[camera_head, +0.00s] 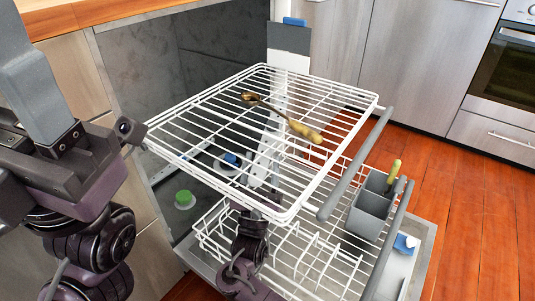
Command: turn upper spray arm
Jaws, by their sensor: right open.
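The dishwasher stands open with its white wire upper rack (340,135) pulled out. I cannot clearly make out the upper spray arm; the rack's wires cover the area beneath it. My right arm rises from the bottom middle. My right gripper (268,160) is open beneath the upper rack, partly hidden by the wires; I cannot tell whether it touches anything. My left gripper (128,131) is at the left, close to the rack's left corner; its jaws do not show clearly.
A ladle (285,118) lies on the upper rack. The lower rack (315,262) is also out, with a grey cutlery basket (370,205) at its right. A green cap (184,198) shows below left. Wooden floor (475,210) is clear at the right.

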